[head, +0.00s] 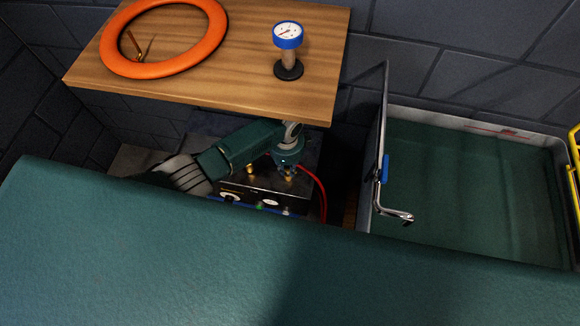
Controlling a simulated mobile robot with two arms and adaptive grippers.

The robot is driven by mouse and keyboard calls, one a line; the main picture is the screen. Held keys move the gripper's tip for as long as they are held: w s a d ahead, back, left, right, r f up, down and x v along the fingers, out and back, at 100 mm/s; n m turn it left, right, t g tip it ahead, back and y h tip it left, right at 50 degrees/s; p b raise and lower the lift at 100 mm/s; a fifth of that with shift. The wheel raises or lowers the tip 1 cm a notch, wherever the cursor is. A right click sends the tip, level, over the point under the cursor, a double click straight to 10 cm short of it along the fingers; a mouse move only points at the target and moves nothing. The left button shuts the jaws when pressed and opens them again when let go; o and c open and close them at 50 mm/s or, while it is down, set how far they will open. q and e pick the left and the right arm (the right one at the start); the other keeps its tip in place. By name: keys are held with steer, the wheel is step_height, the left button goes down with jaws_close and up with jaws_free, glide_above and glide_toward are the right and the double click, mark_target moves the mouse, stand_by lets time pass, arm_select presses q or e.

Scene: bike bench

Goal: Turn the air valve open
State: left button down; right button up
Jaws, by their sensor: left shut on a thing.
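My left arm reaches in from the left, under the wooden shelf. My left gripper (288,168) points down at the top of a dark box with dials and brass fittings (262,192). It is shut on a small part at the box's top right, which looks like the air valve. The fingers hide most of that part, so I cannot tell how far it is turned. A red hose (322,190) curves down from the box's right side, close to the gripper. My right gripper is not in view.
The wooden shelf (225,55) overhangs the box and carries an orange ring (113,55) and a blue-rimmed gauge (288,36). At right stand a grey upright panel with a metal lever (395,213) and a green-floored bin (465,185). A large teal surface fills the front.

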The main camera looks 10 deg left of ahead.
mark_target(288, 171)
arm_select(q)
steer(key=shift+r, duration=0.1)
stand_by(0.3)
steer(key=c, duration=1.7)
jaws_free()
steer(key=shift+o, duration=0.2)
steer(key=shift+r, duration=3.85)
